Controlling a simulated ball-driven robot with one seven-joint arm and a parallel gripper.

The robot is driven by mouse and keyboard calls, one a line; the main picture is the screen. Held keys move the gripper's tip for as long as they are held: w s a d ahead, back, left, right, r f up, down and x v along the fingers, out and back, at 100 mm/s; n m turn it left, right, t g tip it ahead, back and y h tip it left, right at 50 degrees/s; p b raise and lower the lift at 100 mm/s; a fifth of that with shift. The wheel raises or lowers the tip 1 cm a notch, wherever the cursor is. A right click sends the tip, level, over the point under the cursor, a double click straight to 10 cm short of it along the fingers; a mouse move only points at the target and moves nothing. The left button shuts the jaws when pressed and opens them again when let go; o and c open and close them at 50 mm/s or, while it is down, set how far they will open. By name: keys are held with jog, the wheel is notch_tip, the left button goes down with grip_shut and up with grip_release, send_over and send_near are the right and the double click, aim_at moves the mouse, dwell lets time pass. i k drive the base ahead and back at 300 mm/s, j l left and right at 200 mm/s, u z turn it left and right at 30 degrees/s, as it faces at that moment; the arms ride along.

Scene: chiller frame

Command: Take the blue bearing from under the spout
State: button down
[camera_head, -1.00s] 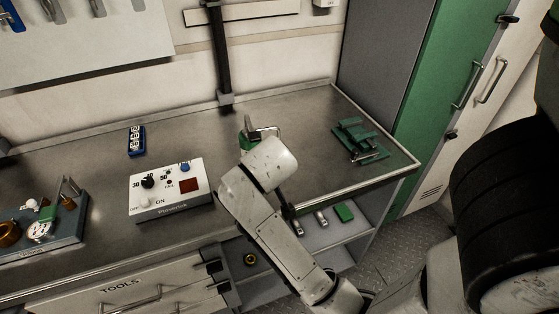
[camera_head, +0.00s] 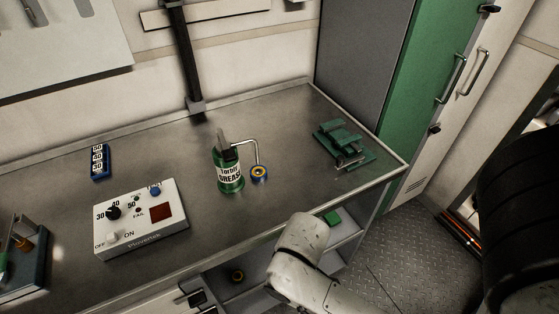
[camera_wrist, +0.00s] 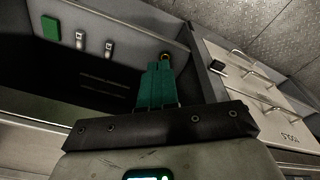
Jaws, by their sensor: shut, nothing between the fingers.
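The blue bearing (camera_head: 260,175), with a yellow inner ring, is on the bench directly under the bent spout (camera_head: 257,151) of the green grease can (camera_head: 231,178). The can stands upright on the bench, with its white label in view. My gripper (camera_wrist: 160,66) shows in the wrist view with its green fingers together and empty. It is at the open shelf area below the bench top, away from the bearing. In the head view the gripper is not clearly visible; my arm is in front of the bench edge. The bearing is not in the wrist view.
The bench (camera_head: 210,235) is clear in front of the can. A white control box (camera_head: 141,219) stands left, a green vise-like fixture (camera_head: 343,144) right. The shelf holds a green block (camera_wrist: 50,28), silver pieces (camera_wrist: 80,40) and a brass ring (camera_head: 237,276). A drawer (camera_wrist: 270,120) adjoins it.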

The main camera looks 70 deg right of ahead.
aim_at(260, 169)
jog(key=z, duration=0.8)
jog(key=k+j+z, duration=0.2)
jog(key=j+z, duration=0.15)
jog(key=k+j+z, duration=0.5)
jog(key=j+z, duration=0.2)
jog(key=j, duration=0.05)
